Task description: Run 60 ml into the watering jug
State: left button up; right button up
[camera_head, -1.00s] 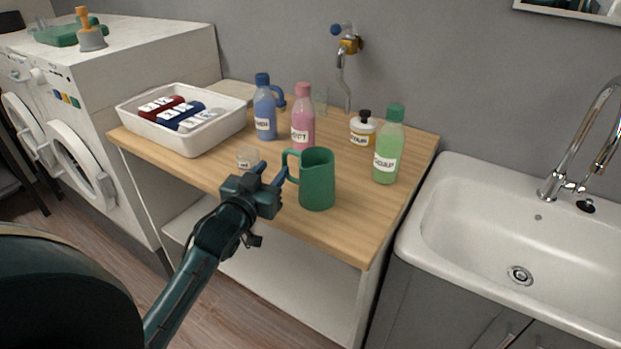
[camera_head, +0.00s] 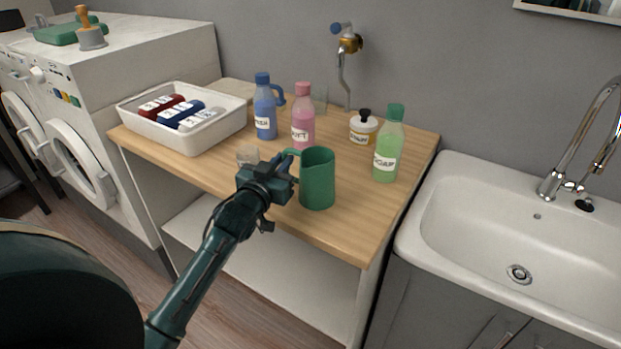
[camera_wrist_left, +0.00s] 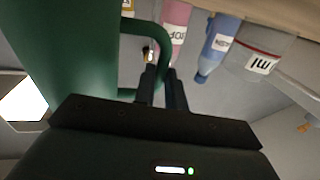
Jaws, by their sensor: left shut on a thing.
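The green watering jug (camera_head: 318,182) stands upright near the front of the wooden counter, its handle on the left. My left gripper (camera_head: 289,172) is at the handle and is shut on it. In the left wrist view the jug (camera_wrist_left: 75,60) fills the left side, and the fingers (camera_wrist_left: 159,78) are at the handle loop. A small clear cup (camera_head: 247,153) stands behind my gripper, partly hidden; in the left wrist view a clear vessel (camera_wrist_left: 262,62) bears an "ml" label. A brass wall tap (camera_head: 350,42) with a blue handle has a downward spout. My right gripper is not in view.
Behind the jug stand a blue bottle (camera_head: 265,120), a pink bottle (camera_head: 303,125) and a white jar (camera_head: 364,132). A green soap bottle (camera_head: 387,155) stands to the right. A white tray (camera_head: 189,145) is at left, a sink (camera_head: 470,225) at right. The counter's front right is clear.

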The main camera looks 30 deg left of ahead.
pick_arm(q)
grip_shut()
notch_tip(320, 180, up, 10)
jog(key=shift+p, duration=0.3)
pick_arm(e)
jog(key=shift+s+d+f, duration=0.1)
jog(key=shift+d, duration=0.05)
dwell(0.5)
